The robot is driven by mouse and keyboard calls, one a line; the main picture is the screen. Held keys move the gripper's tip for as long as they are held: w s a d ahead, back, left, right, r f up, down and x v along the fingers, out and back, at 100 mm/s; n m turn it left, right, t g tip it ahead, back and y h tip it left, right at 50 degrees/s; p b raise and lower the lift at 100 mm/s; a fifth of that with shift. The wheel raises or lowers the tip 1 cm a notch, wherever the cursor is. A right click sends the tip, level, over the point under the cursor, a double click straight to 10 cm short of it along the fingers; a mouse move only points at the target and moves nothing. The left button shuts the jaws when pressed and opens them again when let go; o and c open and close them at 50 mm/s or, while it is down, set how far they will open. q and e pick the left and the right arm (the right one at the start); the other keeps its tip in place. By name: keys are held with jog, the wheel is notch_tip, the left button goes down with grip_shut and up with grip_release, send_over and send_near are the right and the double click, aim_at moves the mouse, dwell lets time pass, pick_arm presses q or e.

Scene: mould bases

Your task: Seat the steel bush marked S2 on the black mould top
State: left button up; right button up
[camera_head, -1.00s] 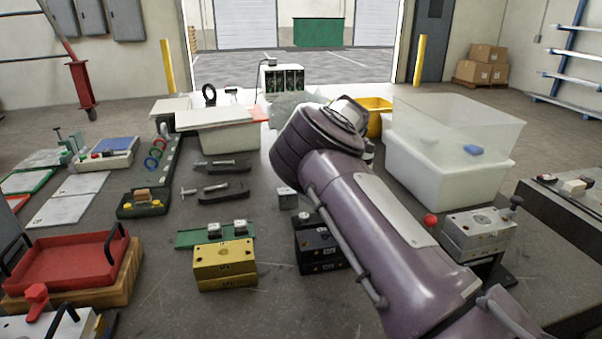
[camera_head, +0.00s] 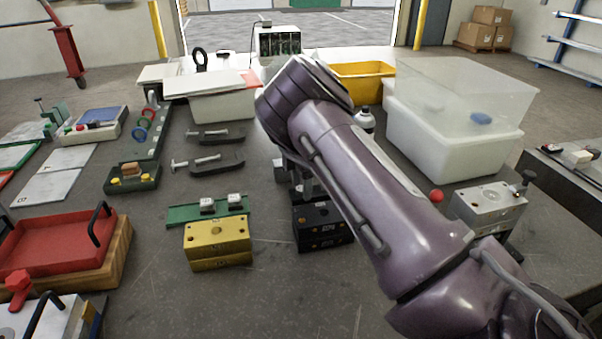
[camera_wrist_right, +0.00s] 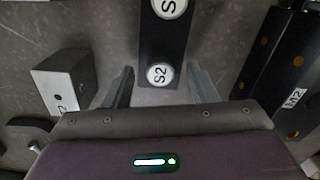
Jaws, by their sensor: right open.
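A round bush marked S2 (camera_wrist_right: 160,73), with a pale top, stands on the narrow black strip (camera_wrist_right: 160,40) in the right wrist view. A second, larger-looking round top marked S2 (camera_wrist_right: 169,6) is cut by the upper edge. My right gripper (camera_wrist_right: 160,86) is open, one finger either side of the nearer bush, with gaps showing. A black mould block marked M2 (camera_wrist_right: 272,55) lies to the right; it appears in the head view (camera_head: 322,228). In the head view my right arm hides most of the strip and gripper. My left gripper is not in view.
A grey block (camera_wrist_right: 64,80) lies left of my right gripper. In the head view a yellow mould block (camera_head: 218,238) and a green strip (camera_head: 180,214) with two bushes lie left of the black block. A clear bin (camera_head: 455,100) and a grey mould (camera_head: 490,200) stand right.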

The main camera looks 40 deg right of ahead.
jog(key=c, duration=1.1)
jog(key=shift+r+p, duration=1.1)
jog(key=shift+p, duration=0.15)
